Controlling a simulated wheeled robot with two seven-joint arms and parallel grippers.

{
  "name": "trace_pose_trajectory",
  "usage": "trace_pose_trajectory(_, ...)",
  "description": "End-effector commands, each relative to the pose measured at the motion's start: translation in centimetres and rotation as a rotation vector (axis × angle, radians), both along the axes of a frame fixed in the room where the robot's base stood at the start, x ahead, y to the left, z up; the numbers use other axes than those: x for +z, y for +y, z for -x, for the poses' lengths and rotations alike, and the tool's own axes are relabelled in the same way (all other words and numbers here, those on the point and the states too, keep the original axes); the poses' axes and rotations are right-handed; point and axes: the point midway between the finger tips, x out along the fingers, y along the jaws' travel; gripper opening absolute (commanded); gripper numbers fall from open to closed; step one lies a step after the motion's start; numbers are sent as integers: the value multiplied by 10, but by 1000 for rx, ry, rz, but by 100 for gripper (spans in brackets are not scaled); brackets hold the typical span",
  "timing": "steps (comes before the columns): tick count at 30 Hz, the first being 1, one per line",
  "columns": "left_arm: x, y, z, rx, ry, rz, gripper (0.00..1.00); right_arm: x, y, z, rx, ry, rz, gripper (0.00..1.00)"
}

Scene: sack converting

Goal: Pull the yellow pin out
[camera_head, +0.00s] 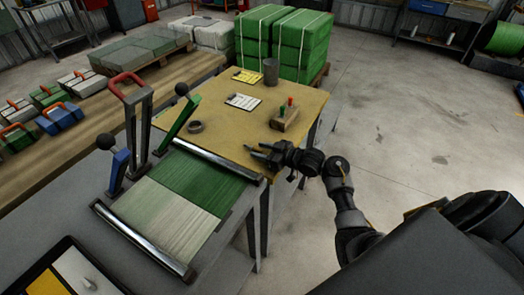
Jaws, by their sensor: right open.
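A small wooden block (284,119) stands on the tan worktop (229,118). A red pin (289,101) and a green pin (282,111) stand upright in it. I cannot make out a yellow pin in this view; it may be hidden or too small to see. My right gripper (256,151) reaches in from the right over the worktop's near right edge. It is open, with nothing visible between its fingers, and is apart from the block, nearer to me and slightly left. My left gripper is not in view.
A roller frame (146,243) with green and pale woven sheet stands left of my right gripper, with blue (119,170) and green (179,123) levers. A tape ring (196,127), clipboards (243,101) and a grey cup (271,72) lie on the worktop. Green bales (301,45) stand behind.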

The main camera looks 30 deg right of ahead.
Motion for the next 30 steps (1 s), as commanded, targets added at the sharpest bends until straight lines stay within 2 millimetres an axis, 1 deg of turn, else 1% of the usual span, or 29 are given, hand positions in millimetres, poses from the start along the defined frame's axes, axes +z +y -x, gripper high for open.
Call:
trace_pose_trajectory(5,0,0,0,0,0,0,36,2,-6,8,-1,0,3,44)
trace_pose_trajectory(8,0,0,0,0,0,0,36,6,-12,22,0,0,5,44)
trace_pose_trajectory(15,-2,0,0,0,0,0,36,17,-35,64,0,1,4,44)
trace_pose_trajectory(19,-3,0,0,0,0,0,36,22,-44,80,0,0,4,44)
trace_pose_trajectory(24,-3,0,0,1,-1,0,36,26,-49,91,0,0,1,44)
trace_pose_trajectory(30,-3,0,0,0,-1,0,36,27,-50,92,0,0,0,44)
